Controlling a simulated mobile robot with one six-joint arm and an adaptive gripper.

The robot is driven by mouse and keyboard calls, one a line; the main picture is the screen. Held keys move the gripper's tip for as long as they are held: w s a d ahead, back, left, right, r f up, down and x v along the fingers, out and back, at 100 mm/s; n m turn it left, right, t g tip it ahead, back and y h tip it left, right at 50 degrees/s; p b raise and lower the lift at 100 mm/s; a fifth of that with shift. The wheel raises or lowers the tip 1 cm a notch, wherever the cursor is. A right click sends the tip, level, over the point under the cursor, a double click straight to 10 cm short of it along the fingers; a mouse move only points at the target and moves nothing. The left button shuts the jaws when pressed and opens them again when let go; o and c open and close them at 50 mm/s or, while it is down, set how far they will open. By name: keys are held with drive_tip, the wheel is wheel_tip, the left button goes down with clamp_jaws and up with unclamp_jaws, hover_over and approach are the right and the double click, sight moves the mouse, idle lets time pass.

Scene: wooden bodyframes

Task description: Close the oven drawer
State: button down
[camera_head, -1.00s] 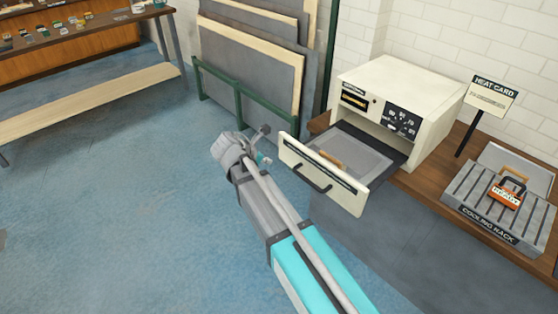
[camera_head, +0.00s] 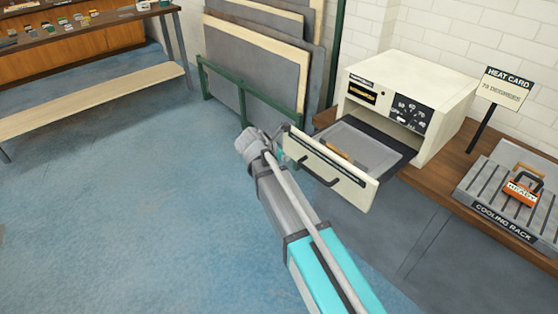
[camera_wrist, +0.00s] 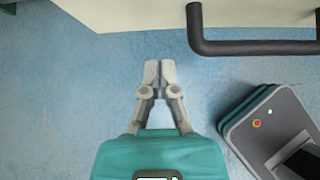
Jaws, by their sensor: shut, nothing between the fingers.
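The cream oven (camera_head: 408,95) stands on a wooden counter with its drawer (camera_head: 352,183) pulled out toward me. A dark bar handle (camera_head: 318,174) is on the drawer front, and a grey tray with a wooden grip (camera_head: 337,150) lies inside. My gripper (camera_head: 281,150) is at the left end of the drawer front, partly hidden by my arm. In the wrist view my gripper (camera_wrist: 160,68) is shut and empty. The cream drawer front (camera_wrist: 150,14) crosses the top of that view, with the handle (camera_wrist: 255,46) to the right of the fingertips. I see no clear contact.
Boards in a green rack (camera_head: 250,95) lean behind the gripper. The blue floor at left is clear.

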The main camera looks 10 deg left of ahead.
sight(299, 155)
drive_tip(key=shift+w+d+f, duration=0.2)
drive_tip(key=shift+w+d, duration=0.55)
drive_tip(key=shift+w, duration=0.2)
drive_tip(key=shift+w+d+f, duration=0.2)
drive_tip(key=shift+w+d, duration=0.5)
drive_tip(key=shift+w, duration=0.25)
